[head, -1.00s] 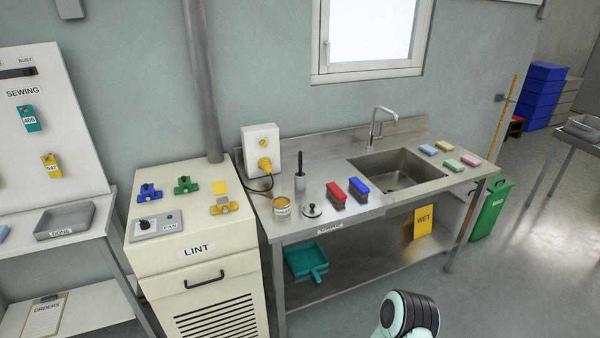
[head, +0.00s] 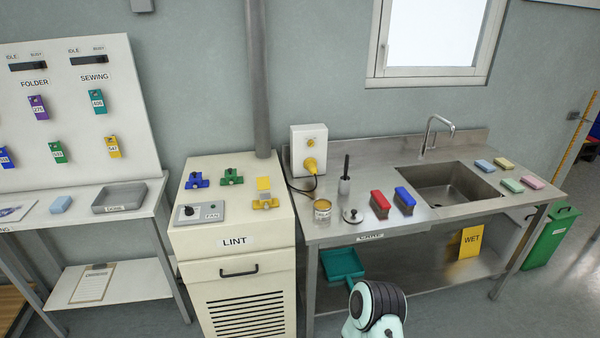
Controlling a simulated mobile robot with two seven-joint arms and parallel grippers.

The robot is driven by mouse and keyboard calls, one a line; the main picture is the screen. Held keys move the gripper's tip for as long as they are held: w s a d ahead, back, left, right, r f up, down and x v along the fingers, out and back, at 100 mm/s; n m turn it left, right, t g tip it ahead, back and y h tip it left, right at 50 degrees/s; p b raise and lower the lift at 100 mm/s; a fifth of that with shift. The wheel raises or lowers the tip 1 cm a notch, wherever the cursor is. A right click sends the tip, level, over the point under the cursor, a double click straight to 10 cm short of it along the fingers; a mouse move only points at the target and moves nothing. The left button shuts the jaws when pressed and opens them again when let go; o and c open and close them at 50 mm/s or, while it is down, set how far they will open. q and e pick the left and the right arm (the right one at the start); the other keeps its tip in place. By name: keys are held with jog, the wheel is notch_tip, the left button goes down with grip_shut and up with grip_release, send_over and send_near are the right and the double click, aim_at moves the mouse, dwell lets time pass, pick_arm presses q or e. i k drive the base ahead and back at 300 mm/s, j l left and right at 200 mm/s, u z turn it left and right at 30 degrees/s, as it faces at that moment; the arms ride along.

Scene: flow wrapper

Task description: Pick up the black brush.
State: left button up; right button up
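A slim black handle (head: 347,165) stands upright in a small light grey cup (head: 344,185) on the steel sink bench, left of the sink; its lower end is hidden in the cup. It looks like the black brush. To its right lie a red-backed brush (head: 380,204) and a blue-backed brush (head: 404,200), both with dark lower parts. Neither of my grippers is in view. Only a rounded, black-banded part of my own arm shows at the bottom, in front of the bench.
A tin (head: 322,210) and a round-knobbed metal lid (head: 352,216) sit near the handle. A white box with a yellow plug (head: 310,163) stands behind left. The sink (head: 450,185) is to the right. The LINT cabinet (head: 236,242) stands left of the bench, with a narrow gap between.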

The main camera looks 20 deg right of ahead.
aim_at(346, 161)
jog(key=l+u, duration=0.85)
jog(key=l, duration=0.15)
jog(key=k+l+u, duration=0.1)
jog(key=l, duration=0.25)
jog(key=k+l+u, duration=0.1)
jog(key=l, duration=0.25)
jog(key=k+l+u, duration=0.1)
jog(key=l, duration=0.25)
